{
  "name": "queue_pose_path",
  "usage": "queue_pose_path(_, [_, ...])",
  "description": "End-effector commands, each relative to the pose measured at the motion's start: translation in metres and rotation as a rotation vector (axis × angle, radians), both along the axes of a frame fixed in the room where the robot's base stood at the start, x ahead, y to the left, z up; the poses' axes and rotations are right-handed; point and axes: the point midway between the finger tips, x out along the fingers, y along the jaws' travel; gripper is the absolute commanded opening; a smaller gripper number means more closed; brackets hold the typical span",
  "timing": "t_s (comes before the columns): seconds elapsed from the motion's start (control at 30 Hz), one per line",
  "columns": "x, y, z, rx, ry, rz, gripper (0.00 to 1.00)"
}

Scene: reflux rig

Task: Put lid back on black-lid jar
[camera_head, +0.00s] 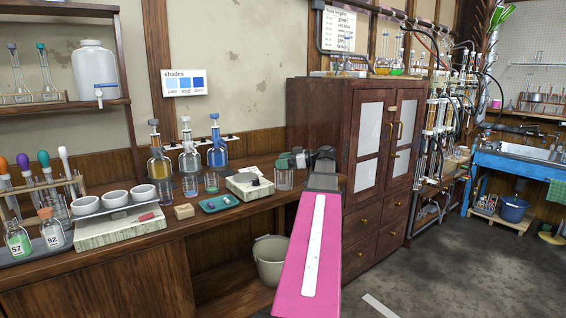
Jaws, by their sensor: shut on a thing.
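My gripper (325,168) is at the right end of the wooden bench, at the end of my pink arm, which hides most of it. A dark, rounded piece shows at its tip; I take it to be the black lid (326,152), held in the shut jaws, but the fingers are not clear. A clear glass jar (284,181) stands on the bench just left of my gripper, apart from it. It looks open, with no black lid on it. I cannot tell for sure that it is the black-lid jar.
Jars with dark green (283,162) and grey lids stand close behind the clear jar. A balance (248,186) and a teal tray (218,204) lie to the left. A tall wooden cabinet (345,220) stands close on the right.

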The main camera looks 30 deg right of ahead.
Motion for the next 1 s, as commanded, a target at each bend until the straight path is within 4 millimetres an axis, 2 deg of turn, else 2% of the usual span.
queue_pose_path(0.17, [0.000,0.000,-0.005,0.001,0.001,0.000,0.52])
queue_pose_path(0.2, [0.000,0.000,-0.005,0.001,0.001,0.000,0.86])
queue_pose_path(0.23, [0.000,0.000,-0.005,0.001,0.001,0.000,0.96])
queue_pose_path(0.27, [0.000,0.000,-0.005,0.001,0.001,0.000,1.00])
queue_pose_path(0.63, [-0.001,-0.002,0.002,-0.001,-0.001,-0.001,1.00])
queue_pose_path(1.0, [-0.047,-0.055,0.012,0.000,0.000,-0.003,1.00])
